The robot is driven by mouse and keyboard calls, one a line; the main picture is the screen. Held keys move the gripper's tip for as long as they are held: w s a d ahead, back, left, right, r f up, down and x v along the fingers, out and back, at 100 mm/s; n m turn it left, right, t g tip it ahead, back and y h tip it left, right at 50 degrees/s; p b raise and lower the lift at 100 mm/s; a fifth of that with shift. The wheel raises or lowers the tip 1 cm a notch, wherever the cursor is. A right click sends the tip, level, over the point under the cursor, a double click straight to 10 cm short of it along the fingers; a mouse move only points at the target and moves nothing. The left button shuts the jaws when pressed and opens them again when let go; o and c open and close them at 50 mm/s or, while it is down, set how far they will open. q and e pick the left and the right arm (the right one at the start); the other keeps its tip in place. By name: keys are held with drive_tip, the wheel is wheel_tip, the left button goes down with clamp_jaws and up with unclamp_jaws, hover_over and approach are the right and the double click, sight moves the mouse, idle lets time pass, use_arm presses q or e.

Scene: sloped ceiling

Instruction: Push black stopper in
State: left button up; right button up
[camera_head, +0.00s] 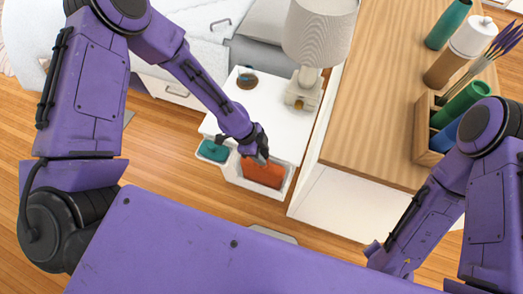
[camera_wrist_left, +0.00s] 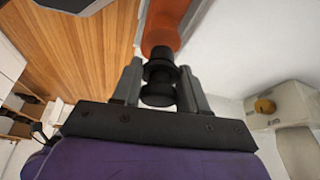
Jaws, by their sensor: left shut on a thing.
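The black stopper (camera_wrist_left: 159,75) shows in the left wrist view as a dark, stepped round piece between my left gripper's fingers. It lies against the end of an orange, bottle-like object (camera_wrist_left: 167,20). How deep it sits in that object cannot be told. In the head view the orange object (camera_head: 262,173) lies in a white open compartment at the front of the nightstand. My left gripper (camera_head: 261,157) reaches down over it, shut on the stopper, which its dark fingers hide in this view. My right arm shows at the right, but its gripper is out of sight.
The white nightstand (camera_head: 266,112) holds a lamp (camera_head: 318,35) and a small round dark item (camera_head: 246,81). A teal object (camera_head: 214,151) is left of the orange one. A wooden-topped cabinet (camera_head: 375,100) with several bottles stands close on the right. Wooden floor (camera_head: 155,160) is clear at left.

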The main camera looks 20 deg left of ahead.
use_arm(q)
drive_tip(key=shift+f, duration=0.4)
idle(0.4)
drive_tip(key=shift+f, duration=0.1)
idle(0.6)
drive_tip(key=shift+f+b, duration=0.7)
drive_tip(key=shift+f, duration=0.25)
idle(0.8)
idle(0.5)
drive_tip(key=o, duration=1.1)
drive_tip(key=shift+s, duration=0.1)
drive_tip(key=shift+o, duration=0.2)
drive_tip(key=o, duration=0.4)
drive_tip(key=shift+r, duration=0.1)
